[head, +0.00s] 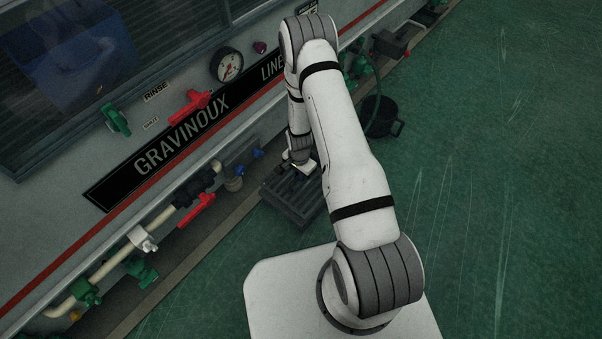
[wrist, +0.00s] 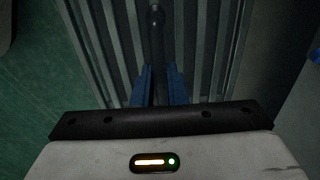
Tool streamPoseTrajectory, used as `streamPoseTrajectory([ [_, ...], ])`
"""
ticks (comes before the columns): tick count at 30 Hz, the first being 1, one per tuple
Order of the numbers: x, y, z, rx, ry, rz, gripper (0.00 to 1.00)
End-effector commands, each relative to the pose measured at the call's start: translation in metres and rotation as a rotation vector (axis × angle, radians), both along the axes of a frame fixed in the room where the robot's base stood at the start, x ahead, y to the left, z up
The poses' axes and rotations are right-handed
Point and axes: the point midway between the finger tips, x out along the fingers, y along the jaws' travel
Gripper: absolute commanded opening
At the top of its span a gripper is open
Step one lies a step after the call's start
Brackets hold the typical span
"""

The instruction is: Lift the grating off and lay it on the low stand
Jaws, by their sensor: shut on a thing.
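The grating (head: 288,204) is a dark grey slatted panel low beside the machine, partly hidden behind my arm in the head view. In the wrist view the grating (wrist: 207,40) fills the upper middle with its long pale slats. My gripper (wrist: 161,72) has its two blue fingers closed on a dark upright bar of the grating, which ends in a round knob. In the head view my gripper (head: 302,168) is just above the grating. I cannot tell whether the grating is raised or resting. I cannot make out the low stand in either view.
The machine front with the GRAVINOUX plate (head: 180,135) runs along the left. Pipes with a red-handled valve (head: 197,210) jut out low from it. A dark bucket (head: 383,117) with a hose stands beyond the grating. The green floor (head: 500,200) on the right is clear.

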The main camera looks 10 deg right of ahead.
Motion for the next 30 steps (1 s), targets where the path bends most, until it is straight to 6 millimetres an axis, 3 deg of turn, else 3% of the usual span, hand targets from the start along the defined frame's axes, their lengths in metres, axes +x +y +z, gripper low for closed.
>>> streamPoseTrajectory([
  [30, 0.000, 0.001, -0.021, 0.000, 0.000, 0.001, 0.00],
])
